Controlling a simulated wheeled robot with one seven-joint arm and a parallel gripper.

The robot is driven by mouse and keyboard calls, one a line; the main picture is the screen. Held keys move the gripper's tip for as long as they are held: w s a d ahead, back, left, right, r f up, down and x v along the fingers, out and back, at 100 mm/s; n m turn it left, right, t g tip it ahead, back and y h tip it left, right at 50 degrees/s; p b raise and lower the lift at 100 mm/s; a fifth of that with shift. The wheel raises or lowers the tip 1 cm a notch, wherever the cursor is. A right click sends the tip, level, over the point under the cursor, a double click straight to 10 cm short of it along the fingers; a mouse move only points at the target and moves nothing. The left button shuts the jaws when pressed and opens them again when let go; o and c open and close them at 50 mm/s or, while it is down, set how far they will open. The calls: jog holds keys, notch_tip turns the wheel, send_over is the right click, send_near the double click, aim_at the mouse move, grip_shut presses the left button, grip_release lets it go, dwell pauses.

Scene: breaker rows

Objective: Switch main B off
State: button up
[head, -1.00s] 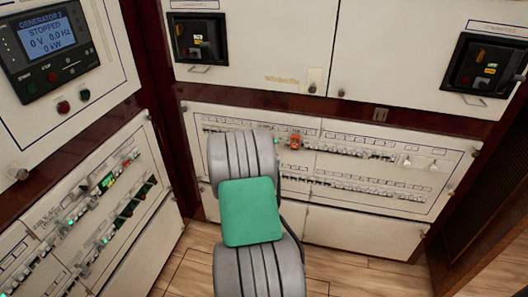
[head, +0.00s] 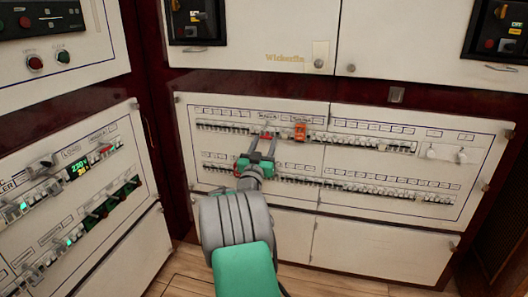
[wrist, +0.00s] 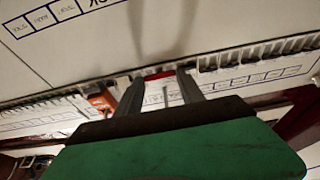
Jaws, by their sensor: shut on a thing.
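A red breaker switch (head: 267,135) sits in the upper breaker row of the white panel. I cannot read its label well enough to confirm that it is main B. My gripper (head: 262,145) reaches up to this row, its two grey fingers on either side of the red switch. In the wrist view, the red switch (wrist: 158,76) shows between the tips of my gripper (wrist: 160,82), which is shut on it. The fingers partly hide the switch, and its lever position is not clear.
An orange piece (head: 300,132) sits on the same row just right of my gripper. White breakers line both rows closely. A left panel (head: 75,195) with lit displays stands at an angle.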

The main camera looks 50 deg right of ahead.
jog(key=shift+f, duration=0.1)
dwell(0.5)
jog(key=o, duration=1.4)
jog(key=shift+d, duration=0.1)
jog(key=shift+c, duration=0.2)
jog(key=v, duration=0.7)
jog(key=shift+a+f, duration=0.3)
jog(key=shift+a, duration=0.05)
jog(key=shift+s, duration=0.1)
